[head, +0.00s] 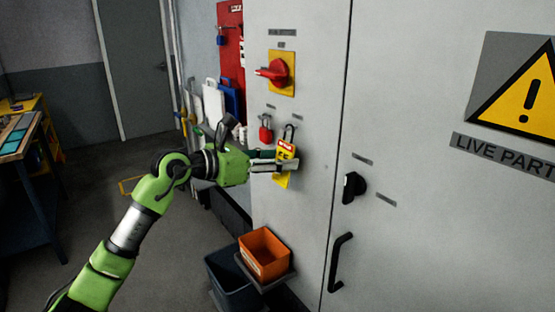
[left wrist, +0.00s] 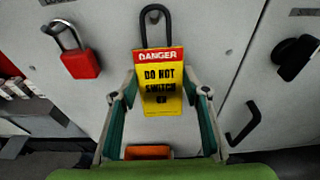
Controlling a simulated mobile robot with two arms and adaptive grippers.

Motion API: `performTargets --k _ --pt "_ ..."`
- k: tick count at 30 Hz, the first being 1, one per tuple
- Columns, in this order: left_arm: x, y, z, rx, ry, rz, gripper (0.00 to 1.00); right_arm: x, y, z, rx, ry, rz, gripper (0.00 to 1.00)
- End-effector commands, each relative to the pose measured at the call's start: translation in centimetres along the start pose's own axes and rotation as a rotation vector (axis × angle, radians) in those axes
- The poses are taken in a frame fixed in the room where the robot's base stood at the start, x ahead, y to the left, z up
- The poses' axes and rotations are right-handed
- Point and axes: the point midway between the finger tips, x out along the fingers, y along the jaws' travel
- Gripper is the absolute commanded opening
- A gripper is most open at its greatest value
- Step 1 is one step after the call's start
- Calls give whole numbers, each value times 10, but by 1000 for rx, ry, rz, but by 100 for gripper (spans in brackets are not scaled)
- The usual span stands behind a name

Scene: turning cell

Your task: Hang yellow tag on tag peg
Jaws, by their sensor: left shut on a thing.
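The yellow tag (head: 286,152) has a red DANGER band and a black loop at its top. In the left wrist view the tag (left wrist: 162,88) hangs upright between the fingers of my left gripper (left wrist: 162,100), its face towards the camera. In the head view my left gripper (head: 287,166) is shut on the tag, close to the grey cabinet front. A small round peg end (left wrist: 154,16) shows inside the loop in the left wrist view. I cannot tell whether the loop rests on it. My right gripper is in neither view.
A red padlock (head: 265,130) hangs on the cabinet (head: 312,70) left of the tag. A red rotary switch (head: 275,71) on a yellow plate is above. A black handle (head: 341,262) and black knob (head: 354,187) are right. An orange bin (head: 264,254) stands below.

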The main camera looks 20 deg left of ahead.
Motion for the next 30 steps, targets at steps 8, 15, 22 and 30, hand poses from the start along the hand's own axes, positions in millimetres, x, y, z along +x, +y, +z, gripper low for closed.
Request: performTargets --k 8,15,22,30 --pt "0 0 0 0 0 0 21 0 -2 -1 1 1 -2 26" --pt "0 0 0 0 0 0 61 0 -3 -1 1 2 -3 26" --pt "0 0 0 0 1 0 61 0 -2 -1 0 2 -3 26" --pt "-24 1 -1 1 2 3 61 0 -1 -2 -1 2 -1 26"
